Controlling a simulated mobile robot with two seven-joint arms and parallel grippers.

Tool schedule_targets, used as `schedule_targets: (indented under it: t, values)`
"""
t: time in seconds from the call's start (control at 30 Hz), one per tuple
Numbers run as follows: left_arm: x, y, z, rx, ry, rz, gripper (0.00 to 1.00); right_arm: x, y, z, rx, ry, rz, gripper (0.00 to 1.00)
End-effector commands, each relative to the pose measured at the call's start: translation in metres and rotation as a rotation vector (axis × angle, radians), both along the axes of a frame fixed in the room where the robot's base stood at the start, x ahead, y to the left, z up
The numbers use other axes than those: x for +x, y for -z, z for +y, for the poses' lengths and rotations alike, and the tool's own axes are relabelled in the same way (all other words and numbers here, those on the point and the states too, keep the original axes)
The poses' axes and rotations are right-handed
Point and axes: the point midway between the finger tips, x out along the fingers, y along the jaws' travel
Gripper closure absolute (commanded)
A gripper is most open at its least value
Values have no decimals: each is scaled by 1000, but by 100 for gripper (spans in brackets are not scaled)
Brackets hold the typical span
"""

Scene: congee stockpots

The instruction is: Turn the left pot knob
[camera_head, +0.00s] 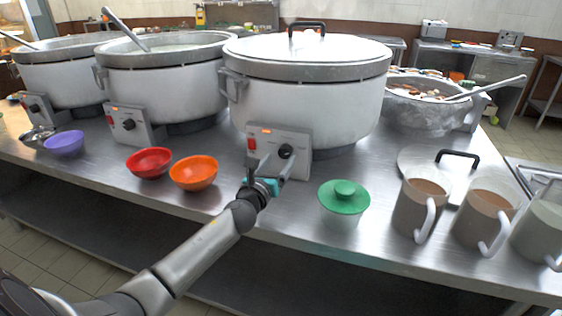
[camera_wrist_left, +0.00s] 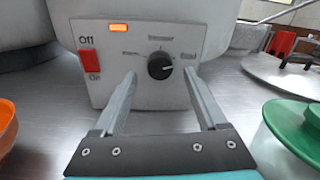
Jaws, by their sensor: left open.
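The lidded pot (camera_head: 312,100) has a control box (camera_head: 272,143) with a black knob (camera_head: 285,151), a red Off/On switch and a lit orange lamp. In the left wrist view the knob (camera_wrist_left: 160,66) faces me, its pale mark pointing right. My left gripper (camera_head: 277,164) is open in front of this box. Its fingertips (camera_wrist_left: 160,77) stand to either side of the knob; contact cannot be told. The far-left pot has its own knob (camera_head: 35,108), and the middle pot has a knob (camera_head: 128,124); my gripper is away from both. My right gripper is out of view.
An orange bowl (camera_head: 194,174) and a red bowl (camera_head: 149,163) sit left of my arm. A green-lidded container (camera_head: 343,199) stands close on the right, with several mugs beyond it. A loose lid (camera_head: 420,166) lies behind the mugs. The steel table's front edge runs beneath my arm.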

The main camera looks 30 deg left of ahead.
Motion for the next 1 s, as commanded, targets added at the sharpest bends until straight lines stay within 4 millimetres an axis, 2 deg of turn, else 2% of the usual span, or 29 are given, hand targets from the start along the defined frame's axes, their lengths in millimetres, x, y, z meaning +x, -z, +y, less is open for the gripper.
schedule_targets:
  t: [0.03,0.2,0.57,1.0]
  values:
    - [5,1,1,0,0,-1,25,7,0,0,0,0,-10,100]
    - [15,1,2,0,0,0,25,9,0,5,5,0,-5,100]
    - [17,0,3,0,0,1,25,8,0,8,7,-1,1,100]
    - [17,0,3,0,0,1,75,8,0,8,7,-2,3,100]
